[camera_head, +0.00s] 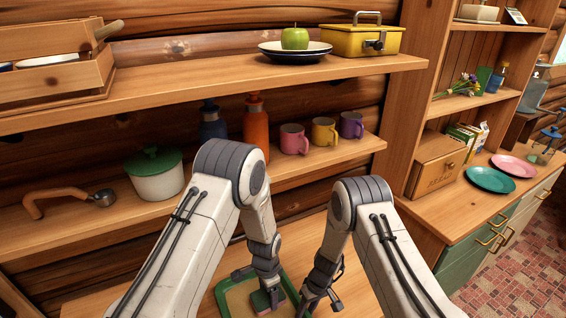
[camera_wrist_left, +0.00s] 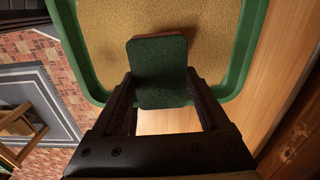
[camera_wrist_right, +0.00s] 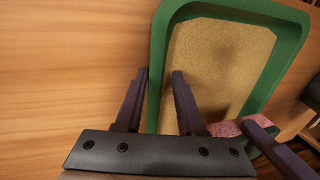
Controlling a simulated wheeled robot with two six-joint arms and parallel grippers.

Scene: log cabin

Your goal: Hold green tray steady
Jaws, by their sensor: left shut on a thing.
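The green tray (camera_head: 222,292) lies on the wooden surface below the shelves, with a tan, grainy inside. It also shows in the left wrist view (camera_wrist_left: 82,62) and the right wrist view (camera_wrist_right: 160,50). My left gripper (camera_head: 266,290) is shut on a green and pink sponge (camera_wrist_left: 158,72), over the tray's near end. The sponge's pink side (camera_wrist_right: 226,128) shows in the right wrist view. My right gripper (camera_wrist_right: 159,75) is at the tray's side rim, its fingers apart with the rim between them. I cannot tell whether they touch it.
A white pot with a green lid (camera_head: 155,175), bottles and several mugs (camera_head: 293,139) stand on the shelf behind. A plate with a green apple (camera_head: 295,38) and a yellow box (camera_head: 360,41) are above. Bare wood (camera_wrist_right: 70,60) lies beside the tray.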

